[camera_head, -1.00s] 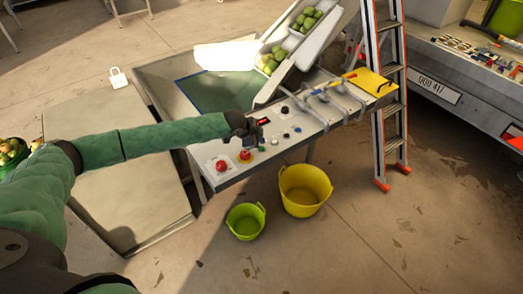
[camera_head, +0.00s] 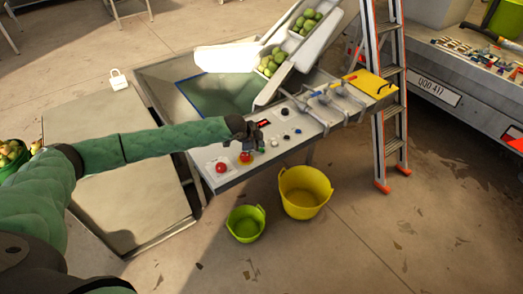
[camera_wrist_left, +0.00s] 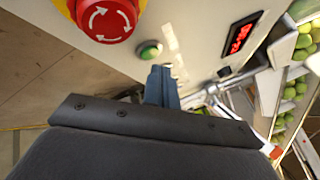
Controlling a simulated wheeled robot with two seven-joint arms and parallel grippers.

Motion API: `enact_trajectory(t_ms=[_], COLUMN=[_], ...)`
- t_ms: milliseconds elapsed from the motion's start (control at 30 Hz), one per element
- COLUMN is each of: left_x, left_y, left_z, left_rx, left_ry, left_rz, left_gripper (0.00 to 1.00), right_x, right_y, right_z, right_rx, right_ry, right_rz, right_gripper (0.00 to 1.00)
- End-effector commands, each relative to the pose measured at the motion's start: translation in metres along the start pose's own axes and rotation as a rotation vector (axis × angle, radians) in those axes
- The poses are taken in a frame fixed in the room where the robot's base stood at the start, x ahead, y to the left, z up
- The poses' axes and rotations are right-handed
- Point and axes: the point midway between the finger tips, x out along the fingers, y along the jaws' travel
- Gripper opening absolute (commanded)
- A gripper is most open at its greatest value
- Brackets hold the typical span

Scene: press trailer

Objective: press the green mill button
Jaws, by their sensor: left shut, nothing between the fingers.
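The green button (camera_wrist_left: 150,50) sits on the pale control panel (camera_head: 234,174), between a red mushroom button on a yellow base (camera_wrist_left: 107,18) and a red digital display (camera_wrist_left: 240,36). In the wrist view my left gripper (camera_wrist_left: 161,72) is shut and empty, with its bluish fingertips just below and right of the green button. A small gap shows in the picture; I cannot tell the height above the panel. In the head view my left gripper (camera_head: 255,146) hangs over the panel and partly covers the buttons there. My right gripper is in neither view.
Another red button (camera_head: 221,168) is at the panel's left end, and dark knobs (camera_head: 285,110) are farther along. A green tub (camera_head: 245,224) and a yellow tub (camera_head: 304,192) stand on the floor in front. A ladder (camera_head: 388,90) stands at the right. A chute with green fruit (camera_head: 305,40) rises behind.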

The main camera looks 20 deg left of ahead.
Motion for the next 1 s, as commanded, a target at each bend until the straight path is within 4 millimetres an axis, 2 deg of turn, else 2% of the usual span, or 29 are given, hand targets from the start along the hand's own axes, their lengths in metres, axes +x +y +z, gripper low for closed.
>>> enact_trajectory(t_ms=[1000], left_x=[0.0], left_y=[0.0], left_z=[0.0], left_rx=[0.0], left_ry=[0.0], left_rz=[0.0], left_gripper=[0.0], right_x=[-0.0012], right_y=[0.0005], right_z=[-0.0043], right_rx=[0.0], right_ry=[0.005], right_rz=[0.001], right_gripper=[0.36])
